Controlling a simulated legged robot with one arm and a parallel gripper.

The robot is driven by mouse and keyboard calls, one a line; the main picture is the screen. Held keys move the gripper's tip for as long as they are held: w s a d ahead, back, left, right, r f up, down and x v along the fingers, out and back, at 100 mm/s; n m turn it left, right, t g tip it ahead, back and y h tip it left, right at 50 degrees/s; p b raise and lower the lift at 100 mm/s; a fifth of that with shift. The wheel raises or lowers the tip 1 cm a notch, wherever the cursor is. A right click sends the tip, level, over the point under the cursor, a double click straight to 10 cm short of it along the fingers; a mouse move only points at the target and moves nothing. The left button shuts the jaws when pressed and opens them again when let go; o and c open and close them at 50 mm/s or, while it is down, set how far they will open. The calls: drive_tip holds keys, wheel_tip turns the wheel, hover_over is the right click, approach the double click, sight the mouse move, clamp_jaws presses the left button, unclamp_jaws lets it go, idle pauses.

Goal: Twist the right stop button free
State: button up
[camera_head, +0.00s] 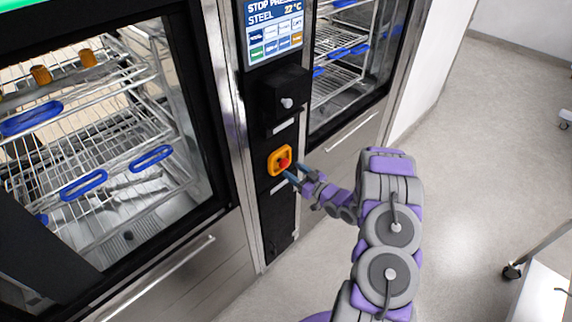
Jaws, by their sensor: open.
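The stop button (283,163) is red and sits in a yellow square housing (273,157) on the black control column between two washer doors. My gripper (292,174) is open, with its blue-grey fingers just in front of the button at its lower right. The fingertips are very near the button; I cannot tell whether they touch it. My arm reaches in from the lower right. The display (273,32) above reads "STOP PRE…", "STEEL" and 22 °C, partly cut off at the top.
A black box with a pale knob (287,103) juts out above the button. Glass washer doors with racks (95,130) stand at left and right. A steel handle (160,278) sticks out at lower left. Open floor (490,150) lies right, with a wheeled cart (545,285).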

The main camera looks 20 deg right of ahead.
drive_tip(key=b+v, duration=0.3)
drive_tip(key=v, duration=1.2)
idle(1.0)
drive_tip(key=shift+f, duration=0.1)
idle(0.4)
drive_tip(key=p+v, duration=0.3)
drive_tip(key=v, duration=1.4)
drive_tip(key=shift+s, duration=0.2)
